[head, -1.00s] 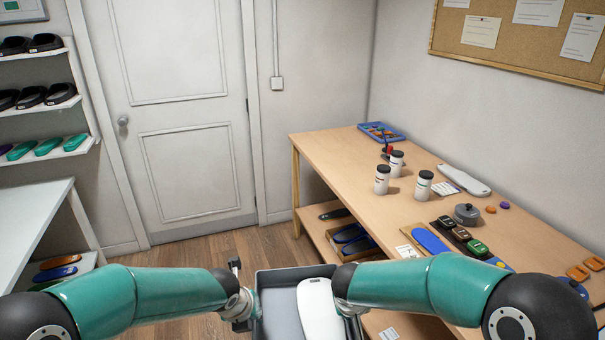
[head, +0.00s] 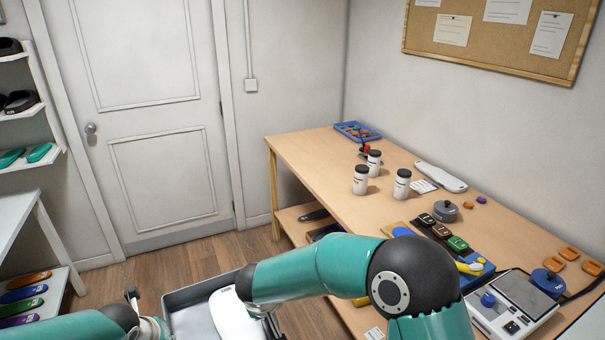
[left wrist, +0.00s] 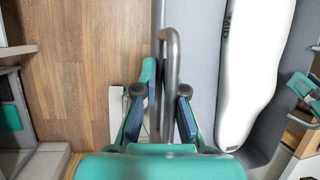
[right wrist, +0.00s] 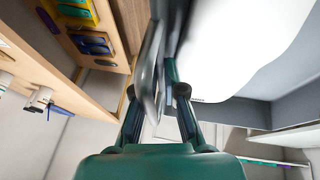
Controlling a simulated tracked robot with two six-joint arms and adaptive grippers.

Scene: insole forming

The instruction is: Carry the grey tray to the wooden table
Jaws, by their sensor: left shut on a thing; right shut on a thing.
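The grey tray (head: 186,318) is at the bottom of the head view, left of the wooden table (head: 305,155) and apart from it. A white foot-shaped form (head: 226,312) marked "MID" lies in it; it also shows in the left wrist view (left wrist: 252,70). My left gripper (left wrist: 160,95) is shut on the tray's bar handle at one side. My right gripper (right wrist: 162,92) is shut on the handle at the opposite side. In the head view my right arm hides part of the tray, and the picture's lower edge cuts it off.
On the table stand several white bottles (head: 360,180), a blue tray (head: 357,131), a grey round tin (head: 445,211) and a scale-like device (head: 510,305). A white table (head: 15,220) is at left. Wooden floor (head: 120,300) lies open between.

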